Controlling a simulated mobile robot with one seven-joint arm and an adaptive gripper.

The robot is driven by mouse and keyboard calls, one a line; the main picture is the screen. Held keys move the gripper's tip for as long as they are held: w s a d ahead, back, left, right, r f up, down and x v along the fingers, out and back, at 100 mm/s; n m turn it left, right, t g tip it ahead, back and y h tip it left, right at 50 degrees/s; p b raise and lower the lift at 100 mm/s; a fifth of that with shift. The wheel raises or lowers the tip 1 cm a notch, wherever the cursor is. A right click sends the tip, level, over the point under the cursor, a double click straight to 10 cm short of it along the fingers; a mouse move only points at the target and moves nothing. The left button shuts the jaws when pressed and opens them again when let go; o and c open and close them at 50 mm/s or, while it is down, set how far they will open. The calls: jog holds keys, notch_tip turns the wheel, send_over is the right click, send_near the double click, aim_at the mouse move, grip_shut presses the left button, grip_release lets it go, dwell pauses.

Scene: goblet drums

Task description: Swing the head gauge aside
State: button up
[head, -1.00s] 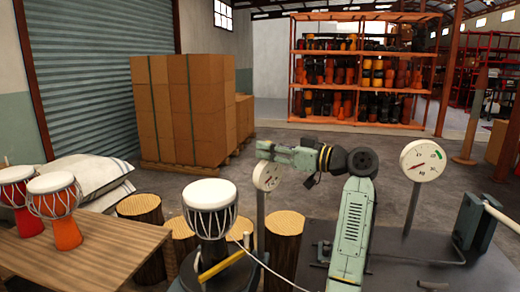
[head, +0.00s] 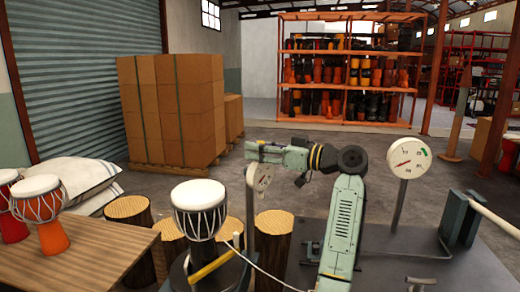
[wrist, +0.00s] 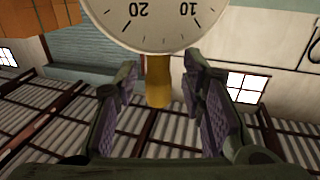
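The head gauge (head: 262,177) is a small white dial on a grey post beside the white-topped goblet drum (head: 199,208). My gripper (head: 250,150) reaches in from the right at the dial's upper edge and hides part of it. In the wrist view the gauge dial (wrist: 155,20) fills the top, upside down, with the numbers 10 and 20 showing. A yellow-brown knob or stub (wrist: 158,82) projects from its rim between my two open fingers. Gaps show on both sides of it, so I see no grip on it.
A larger dial gauge (head: 409,157) stands on a post at the right, near a grey bracket (head: 459,220) with a pale bar. Log stumps (head: 272,222) stand behind the drum. A wooden table (head: 85,250) with two red-orange drums is at the left. Stacked cartons (head: 170,110) stand behind.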

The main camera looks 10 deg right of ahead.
jog(key=v, duration=1.2)
dwell(0.4)
